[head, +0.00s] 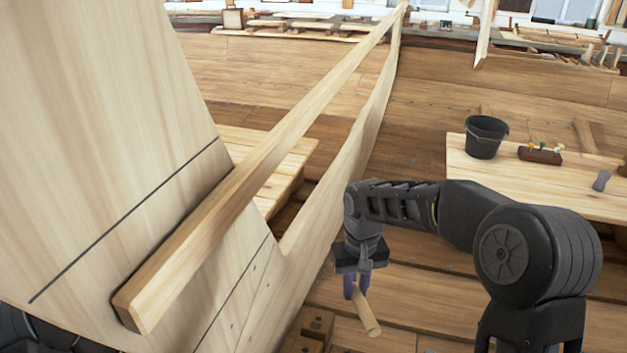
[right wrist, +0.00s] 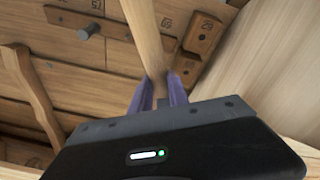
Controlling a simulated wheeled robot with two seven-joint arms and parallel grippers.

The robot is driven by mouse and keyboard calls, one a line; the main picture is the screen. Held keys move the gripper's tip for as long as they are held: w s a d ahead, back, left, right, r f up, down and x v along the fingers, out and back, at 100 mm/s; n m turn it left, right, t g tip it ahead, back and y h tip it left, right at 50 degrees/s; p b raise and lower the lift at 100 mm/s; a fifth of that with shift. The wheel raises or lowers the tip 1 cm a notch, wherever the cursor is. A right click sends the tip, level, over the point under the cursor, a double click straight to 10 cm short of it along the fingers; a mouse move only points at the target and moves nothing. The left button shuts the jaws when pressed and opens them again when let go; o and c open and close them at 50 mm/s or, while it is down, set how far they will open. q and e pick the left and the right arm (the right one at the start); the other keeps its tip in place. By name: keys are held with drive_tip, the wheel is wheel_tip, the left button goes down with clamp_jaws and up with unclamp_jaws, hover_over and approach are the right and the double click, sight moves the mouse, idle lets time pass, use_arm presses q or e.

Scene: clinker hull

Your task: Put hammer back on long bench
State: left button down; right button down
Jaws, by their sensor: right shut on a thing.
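My right gripper (head: 357,290) is shut on a pale, round wooden handle (head: 366,313), which I take to be the hammer's. The handle slants down toward the lower right, beside the hull planking. In the right wrist view the handle (right wrist: 148,38) runs between the purple fingers (right wrist: 158,97). No hammer head can be made out in either view. A pale wooden bench (head: 525,188) stands at the right, beyond my right arm; I cannot tell whether it is the long bench. My left gripper is not in view.
A black bucket (head: 485,137), a small dark rack of tools (head: 540,154) and a grey object (head: 601,181) stand on the right bench. The bench front is clear. The hull planking (head: 130,130) and a long beam (head: 215,205) fill the left side.

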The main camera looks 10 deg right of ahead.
drive_tip(key=s+f, duration=0.3)
drive_tip(key=f, duration=1)
drive_tip(key=shift+s+f, duration=0.2)
drive_tip(key=shift+s, duration=0.2)
